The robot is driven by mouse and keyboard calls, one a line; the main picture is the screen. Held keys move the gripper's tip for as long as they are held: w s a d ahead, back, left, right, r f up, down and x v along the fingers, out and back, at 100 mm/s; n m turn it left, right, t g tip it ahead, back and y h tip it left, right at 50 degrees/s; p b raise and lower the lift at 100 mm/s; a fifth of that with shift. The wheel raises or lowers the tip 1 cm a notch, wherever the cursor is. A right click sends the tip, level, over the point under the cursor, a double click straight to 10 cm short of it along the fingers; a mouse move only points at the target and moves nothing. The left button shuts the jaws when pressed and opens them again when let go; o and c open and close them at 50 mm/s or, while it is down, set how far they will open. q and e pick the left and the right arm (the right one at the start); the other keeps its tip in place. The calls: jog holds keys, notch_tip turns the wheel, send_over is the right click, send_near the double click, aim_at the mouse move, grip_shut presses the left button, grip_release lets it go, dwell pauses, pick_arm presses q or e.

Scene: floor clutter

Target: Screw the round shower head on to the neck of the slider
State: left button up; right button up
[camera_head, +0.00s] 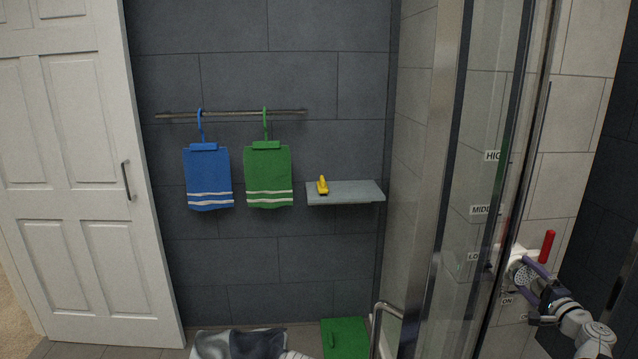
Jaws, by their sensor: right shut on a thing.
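The round shower head (522,273), pale with a dotted face, is at the lower right beside the shower wall. My right gripper (535,277), with purple and dark parts, is shut on it from the right. A white fitting (513,251) just above and behind it may be the slider; its neck is hidden, and I cannot tell whether the head touches it. My left gripper is not in view.
A red handle (547,246) stands close above my right gripper. Shower glass and a metal frame (437,200) are to the left. A shelf (345,192) holds a yellow object (322,185). Blue (207,175) and green (268,175) towels hang on the back wall.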

jog(key=c, duration=0.5)
jog(key=shift+w, duration=0.15)
dwell(0.3)
jog(key=m, duration=0.5)
jog(key=shift+r+m, duration=0.1)
jog(key=shift+m, duration=0.5)
jog(key=shift+w, duration=0.1)
